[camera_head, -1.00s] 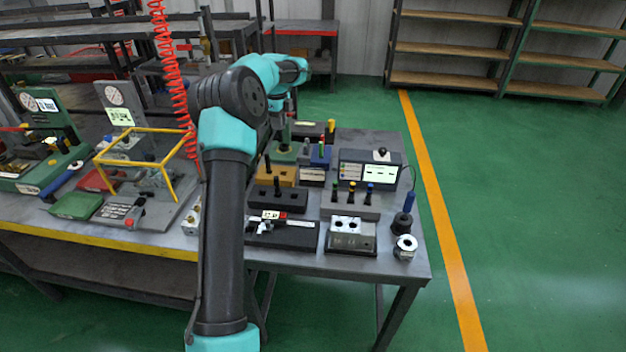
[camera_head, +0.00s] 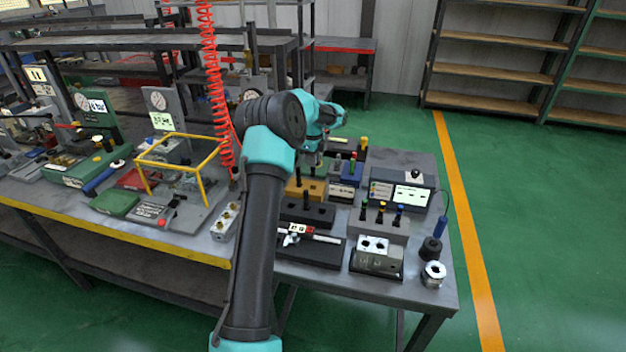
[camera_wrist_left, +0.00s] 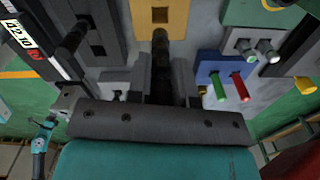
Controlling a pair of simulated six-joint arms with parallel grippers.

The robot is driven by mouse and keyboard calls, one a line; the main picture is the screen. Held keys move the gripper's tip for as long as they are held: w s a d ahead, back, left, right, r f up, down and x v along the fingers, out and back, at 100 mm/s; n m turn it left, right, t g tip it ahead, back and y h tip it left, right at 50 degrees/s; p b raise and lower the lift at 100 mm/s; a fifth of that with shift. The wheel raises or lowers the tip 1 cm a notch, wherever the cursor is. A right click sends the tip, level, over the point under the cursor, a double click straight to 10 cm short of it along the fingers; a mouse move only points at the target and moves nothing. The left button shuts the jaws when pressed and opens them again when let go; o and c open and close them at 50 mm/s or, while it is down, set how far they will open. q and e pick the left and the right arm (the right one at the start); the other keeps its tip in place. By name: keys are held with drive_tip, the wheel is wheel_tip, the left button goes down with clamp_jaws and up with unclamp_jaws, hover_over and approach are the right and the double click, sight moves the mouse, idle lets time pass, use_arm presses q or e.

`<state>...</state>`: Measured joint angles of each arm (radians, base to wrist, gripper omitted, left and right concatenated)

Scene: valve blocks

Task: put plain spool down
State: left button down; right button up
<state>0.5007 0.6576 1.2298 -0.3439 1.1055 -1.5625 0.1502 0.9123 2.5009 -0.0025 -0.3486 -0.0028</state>
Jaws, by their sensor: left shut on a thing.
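My left gripper (camera_wrist_left: 162,85) is shut on a dark, ridged spool (camera_wrist_left: 160,50), which stands out between its two grey fingers in the left wrist view. The far end of the spool points toward an ochre block (camera_wrist_left: 158,18) with a dark square opening. I cannot tell whether they touch. In the head view my left gripper (camera_head: 312,158) is above the back of the ochre block (camera_head: 296,192), and the spool is hard to make out there. A small teal and grey arm part shows at the lower left of the wrist view; its fingers cannot be made out.
A blue block (camera_wrist_left: 208,72) with green and red pegs is close beside the gripper. A black block (camera_head: 307,213) and a grey block with coloured pegs (camera_head: 380,228) stand nearer the front. A yellow frame (camera_head: 180,135) stands left.

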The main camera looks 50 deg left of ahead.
sight(313, 176)
use_arm(q)
drive_tip(key=shift+f, duration=1.75)
drive_tip(key=shift+f, duration=2.55)
drive_tip(key=shift+f, duration=0.15)
drive_tip(key=c, duration=1)
unclamp_jaws()
wheel_tip(313, 176, up, 12)
drive_tip(key=shift+r, duration=0.15)
drive_tip(key=shift+d, duration=0.1)
